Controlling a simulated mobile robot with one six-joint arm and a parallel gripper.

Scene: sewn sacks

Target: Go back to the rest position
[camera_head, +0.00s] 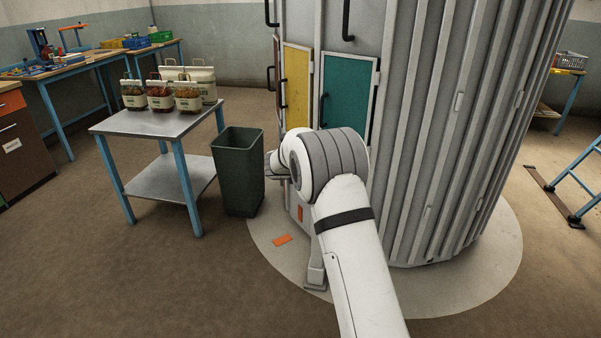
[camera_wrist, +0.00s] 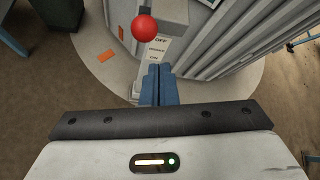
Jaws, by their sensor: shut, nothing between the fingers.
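My gripper (camera_wrist: 158,84) shows in the wrist view with its two blue fingers together and nothing between them. It points toward a grey post or box that carries a red ball-shaped knob (camera_wrist: 145,28) and a label plate (camera_wrist: 152,50) reading "OFF" at the top. The fingertips appear just below the plate in the picture; I cannot tell whether they touch it.
A dark green bin (camera_head: 237,175) stands left of my arm. Beside it is a metal table (camera_head: 150,122) with several sacks (camera_head: 187,98). An orange piece (camera_head: 282,240) lies on the pale round floor base (camera_head: 460,290). A blue ladder-like frame (camera_head: 580,180) stands right. Open floor lies front left.

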